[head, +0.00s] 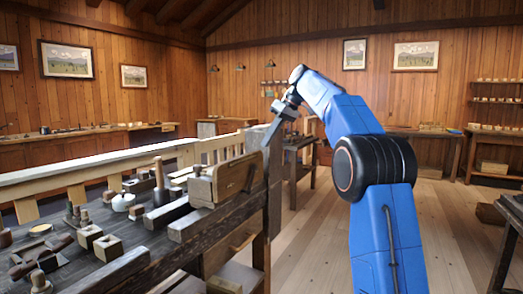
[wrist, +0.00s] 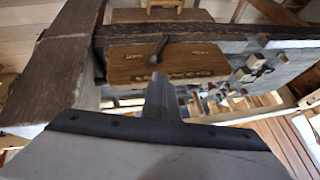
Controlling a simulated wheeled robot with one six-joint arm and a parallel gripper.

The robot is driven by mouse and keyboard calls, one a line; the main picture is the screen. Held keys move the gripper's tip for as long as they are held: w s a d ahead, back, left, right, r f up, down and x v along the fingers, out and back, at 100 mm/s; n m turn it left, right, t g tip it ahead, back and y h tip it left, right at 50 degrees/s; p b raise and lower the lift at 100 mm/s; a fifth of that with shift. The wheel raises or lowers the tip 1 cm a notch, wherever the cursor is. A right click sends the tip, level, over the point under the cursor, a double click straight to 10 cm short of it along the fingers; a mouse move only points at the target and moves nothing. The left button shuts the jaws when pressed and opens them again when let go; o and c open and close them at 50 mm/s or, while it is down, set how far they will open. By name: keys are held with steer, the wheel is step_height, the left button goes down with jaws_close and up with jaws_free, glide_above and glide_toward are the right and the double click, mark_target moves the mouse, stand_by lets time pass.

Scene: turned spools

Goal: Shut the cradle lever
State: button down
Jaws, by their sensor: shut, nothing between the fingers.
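The cradle lever (wrist: 158,51) is a short dark handle on the face of a brown wooden box (wrist: 125,65) in the wrist view. It slants, with its lower end toward the lower left. In the head view the wooden box (head: 228,178) sits at the right end of the workbench. My gripper (wrist: 161,82) is shut and empty, and its narrow tip appears just below the lever in the wrist view. I cannot tell whether they touch. In the head view my gripper (head: 270,137) is above and to the right of the box.
The dark workbench (head: 115,272) carries several wooden blocks, a mallet-like tool (head: 160,182) and small turned pieces. A dark upright post (head: 273,165) stands close beside the box and my gripper. The plank floor (head: 310,225) to the right of the bench is open.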

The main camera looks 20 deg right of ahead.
steer(key=shift+d+r, duration=1.35)
steer(key=shift+r, duration=0.15)
